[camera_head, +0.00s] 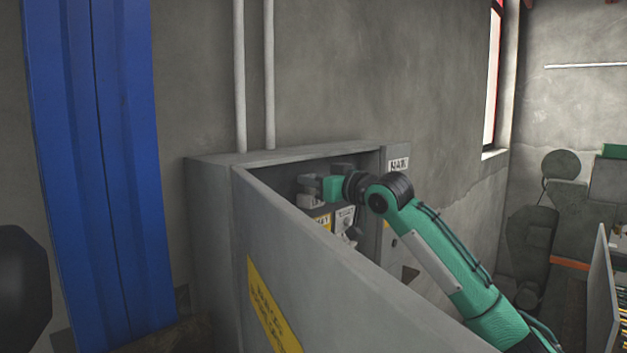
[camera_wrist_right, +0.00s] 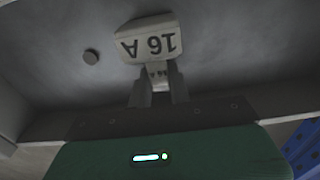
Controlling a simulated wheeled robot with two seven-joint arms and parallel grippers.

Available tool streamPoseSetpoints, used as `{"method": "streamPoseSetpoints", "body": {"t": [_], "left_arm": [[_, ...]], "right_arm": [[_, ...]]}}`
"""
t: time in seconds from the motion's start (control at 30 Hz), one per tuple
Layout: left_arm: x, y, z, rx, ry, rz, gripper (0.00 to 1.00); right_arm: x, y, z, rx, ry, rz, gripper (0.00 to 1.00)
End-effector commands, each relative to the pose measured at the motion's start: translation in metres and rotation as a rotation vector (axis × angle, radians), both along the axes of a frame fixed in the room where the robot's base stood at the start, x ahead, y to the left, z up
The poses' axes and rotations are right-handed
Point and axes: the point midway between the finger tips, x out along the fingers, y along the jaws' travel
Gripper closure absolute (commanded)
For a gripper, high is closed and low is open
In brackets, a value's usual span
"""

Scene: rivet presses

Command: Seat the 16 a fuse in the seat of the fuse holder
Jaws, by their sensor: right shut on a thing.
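In the head view my right gripper (camera_head: 311,184) reaches into the open grey cabinet, just above the light grey holder block (camera_head: 309,201). The fuse is too small to make out there. My left gripper is not seen.
The grey cabinet (camera_head: 212,205) has its door (camera_head: 320,270) swung open towards me, with my right arm passing over it. A blue column (camera_head: 95,150) stands left.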

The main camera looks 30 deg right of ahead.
Motion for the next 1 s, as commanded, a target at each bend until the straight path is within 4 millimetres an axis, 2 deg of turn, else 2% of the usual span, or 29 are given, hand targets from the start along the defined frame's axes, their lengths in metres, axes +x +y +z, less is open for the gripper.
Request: {"method": "streamPoseSetpoints", "body": {"t": [0.13,0.17,0.27,0.67,0.87,1.0], "left_arm": [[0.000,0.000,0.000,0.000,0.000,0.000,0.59],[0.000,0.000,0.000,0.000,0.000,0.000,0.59],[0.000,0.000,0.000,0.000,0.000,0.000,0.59],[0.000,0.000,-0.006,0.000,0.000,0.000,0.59],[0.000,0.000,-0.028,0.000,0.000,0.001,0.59],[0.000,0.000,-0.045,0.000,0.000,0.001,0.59]], "right_arm": [[0.000,0.000,0.000,0.000,0.000,0.000,1.00],[0.000,0.000,0.000,0.000,0.000,0.000,0.75],[0.000,0.000,0.000,0.000,0.000,0.000,0.55],[-0.006,-0.002,-0.002,-0.001,0.000,-0.001,0.55],[-0.035,-0.013,-0.006,-0.003,-0.002,-0.003,0.55],[-0.064,-0.023,-0.007,-0.003,-0.002,-0.002,0.55]]}}
